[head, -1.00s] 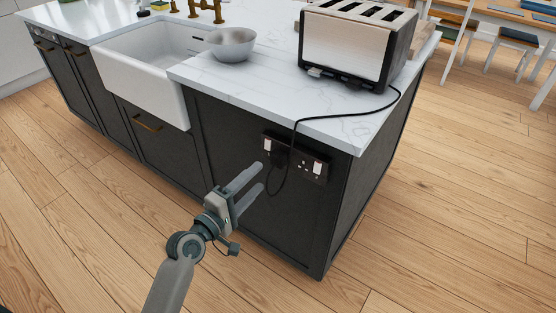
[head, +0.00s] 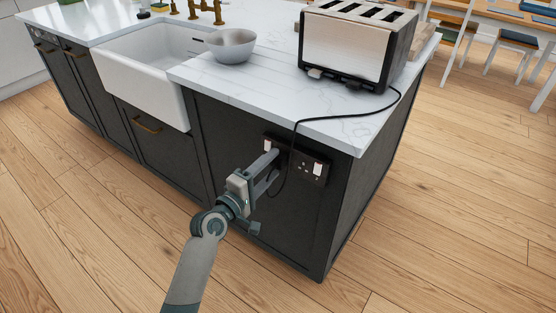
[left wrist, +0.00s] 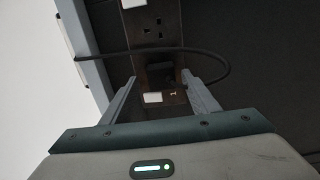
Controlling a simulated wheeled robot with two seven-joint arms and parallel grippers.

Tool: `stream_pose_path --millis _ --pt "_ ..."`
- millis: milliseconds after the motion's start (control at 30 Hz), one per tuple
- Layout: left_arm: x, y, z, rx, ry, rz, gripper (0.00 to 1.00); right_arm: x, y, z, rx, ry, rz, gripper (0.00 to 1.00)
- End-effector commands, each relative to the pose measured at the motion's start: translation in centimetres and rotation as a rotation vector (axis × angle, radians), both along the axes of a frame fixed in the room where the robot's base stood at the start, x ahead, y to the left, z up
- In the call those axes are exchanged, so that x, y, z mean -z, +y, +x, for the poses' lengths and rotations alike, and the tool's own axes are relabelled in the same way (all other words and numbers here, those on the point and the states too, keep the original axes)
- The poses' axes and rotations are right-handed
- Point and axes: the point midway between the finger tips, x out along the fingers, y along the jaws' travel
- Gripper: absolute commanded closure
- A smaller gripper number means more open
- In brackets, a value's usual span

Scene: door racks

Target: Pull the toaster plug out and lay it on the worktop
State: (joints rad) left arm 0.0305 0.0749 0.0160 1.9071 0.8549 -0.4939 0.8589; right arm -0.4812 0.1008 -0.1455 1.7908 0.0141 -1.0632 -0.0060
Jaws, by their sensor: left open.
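The toaster (head: 350,48) stands on the white marble worktop (head: 265,92). Its black cord (head: 345,116) hangs over the worktop edge to a double socket (head: 313,168) on the dark island side. In the left wrist view the dark plug (left wrist: 160,74) sits in the socket plate (left wrist: 153,28), and the cord (left wrist: 222,68) loops out to the right and back across to the left. My left gripper (head: 273,166) is open, its fingers on either side of the plug; I cannot tell whether they touch it. In the head view the gripper hides the plug. My right gripper is out of view.
A grey bowl (head: 231,46) stands on the worktop beside the white sink (head: 140,70). Bare worktop lies between the bowl and the toaster and along the front edge. Wooden boards (head: 424,47) lie behind the toaster.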

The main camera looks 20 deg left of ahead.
Motion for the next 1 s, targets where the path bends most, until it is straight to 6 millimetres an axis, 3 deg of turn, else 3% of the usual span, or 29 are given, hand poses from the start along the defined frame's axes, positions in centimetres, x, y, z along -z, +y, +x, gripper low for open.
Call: stream_pose_path --millis 300,1000 --pt "0.0 -0.5 1.6 0.0 0.0 0.0 0.45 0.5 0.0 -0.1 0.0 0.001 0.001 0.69" --pt "0.2 -0.6 1.6 0.0 0.001 0.0 0.45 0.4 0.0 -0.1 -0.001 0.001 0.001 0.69"
